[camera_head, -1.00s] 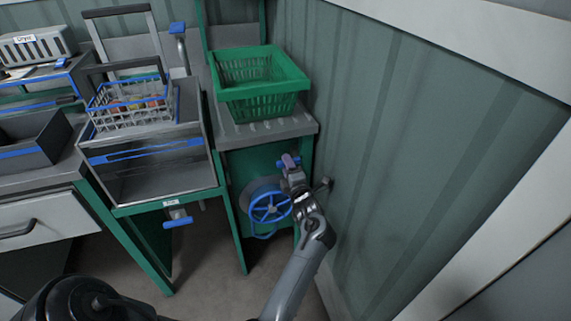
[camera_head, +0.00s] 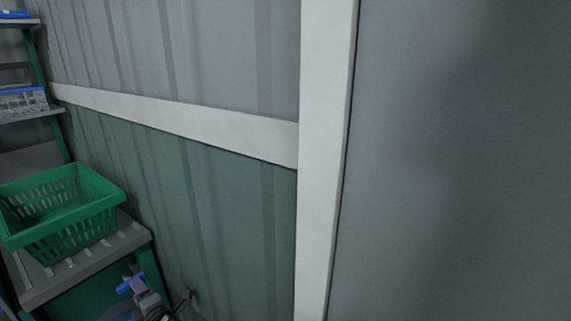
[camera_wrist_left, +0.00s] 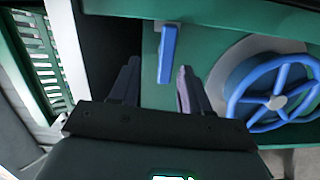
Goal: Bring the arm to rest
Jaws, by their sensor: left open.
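My left gripper (camera_head: 138,290) shows at the bottom of the head view, in front of the green stand and close to the ribbed wall. In the left wrist view its two dark fingers (camera_wrist_left: 157,68) are spread apart with nothing held between them. A blue lever (camera_wrist_left: 168,52) shows beyond and between the fingertips. A blue handwheel (camera_wrist_left: 277,98) is to the right of the fingers on a green panel. My right gripper is not in view.
A green slatted basket (camera_head: 75,215) stands on the grey stand top (camera_head: 125,240) at left. A ribbed green wall (camera_head: 230,215) with a white post (camera_head: 318,180) lies to the right. Shelves (camera_head: 30,115) show at the far left.

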